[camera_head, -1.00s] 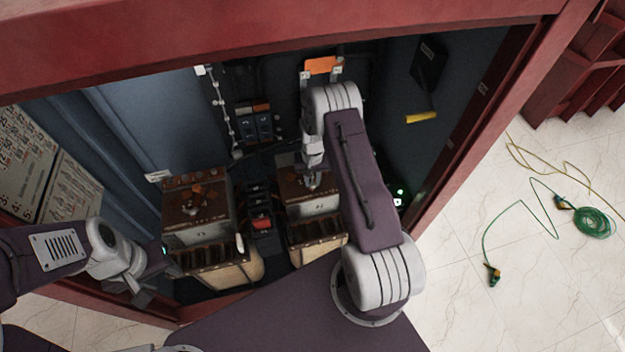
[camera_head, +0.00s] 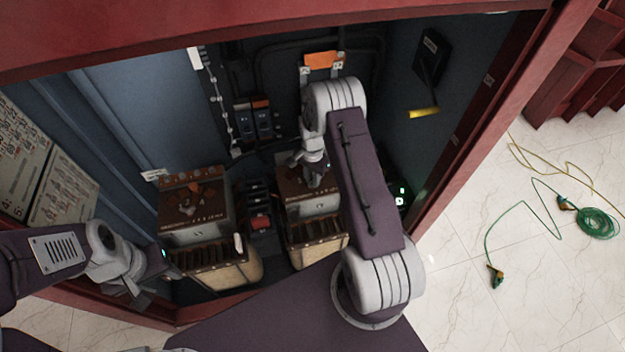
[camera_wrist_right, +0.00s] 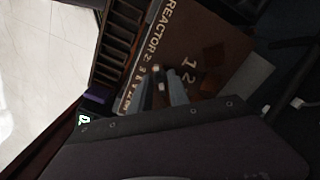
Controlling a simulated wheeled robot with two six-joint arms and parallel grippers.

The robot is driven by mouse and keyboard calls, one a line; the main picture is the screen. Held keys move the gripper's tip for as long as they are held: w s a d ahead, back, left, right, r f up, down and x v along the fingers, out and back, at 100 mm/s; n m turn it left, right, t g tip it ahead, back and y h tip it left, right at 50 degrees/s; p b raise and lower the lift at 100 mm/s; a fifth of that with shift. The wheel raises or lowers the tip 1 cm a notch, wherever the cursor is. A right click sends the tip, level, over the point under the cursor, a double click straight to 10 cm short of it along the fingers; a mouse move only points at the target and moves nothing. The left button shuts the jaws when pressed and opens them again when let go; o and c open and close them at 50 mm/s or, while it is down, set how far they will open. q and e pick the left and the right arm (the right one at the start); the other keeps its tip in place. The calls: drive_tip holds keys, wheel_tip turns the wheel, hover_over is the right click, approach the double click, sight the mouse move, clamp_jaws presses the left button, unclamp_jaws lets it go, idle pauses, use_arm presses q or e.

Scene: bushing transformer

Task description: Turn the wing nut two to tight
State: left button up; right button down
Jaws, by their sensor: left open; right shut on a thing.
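My right gripper (camera_head: 313,183) reaches down onto the brown top of the right-hand reactor box (camera_head: 318,206). In the right wrist view its two grey fingers (camera_wrist_right: 170,84) are closed together over the brown panel marked "REACTOR 2" (camera_wrist_right: 172,38), by the printed digits. The wing nut is mostly hidden between the fingers; a small pale bit (camera_wrist_right: 157,72) shows at their tips, and how tight it sits cannot be told. My left gripper (camera_head: 172,270) is open and empty, at the front left of the left-hand reactor box (camera_head: 195,235).
Both boxes stand inside a red-framed cabinet (camera_head: 250,45). A dark block with a red part (camera_head: 260,222) stands between them. A yellow-ended handle (camera_head: 424,113) juts from the right wall. Green cable (camera_head: 597,222) lies on the open floor to the right.

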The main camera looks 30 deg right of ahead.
sight(312, 180)
drive_tip(key=m, duration=0.3)
drive_tip(key=shift+m+b, duration=0.3)
drive_tip(key=shift+b, duration=0.1)
drive_tip(key=shift+m+b, duration=0.3)
drive_tip(key=shift+m, duration=1.6)
drive_tip(key=c, duration=1.6)
unclamp_jaws()
drive_tip(key=shift+o, duration=0.2)
wheel_tip(312, 180, up, 9)
drive_tip(key=shift+r+b, duration=0.1)
drive_tip(key=shift+b, duration=0.65)
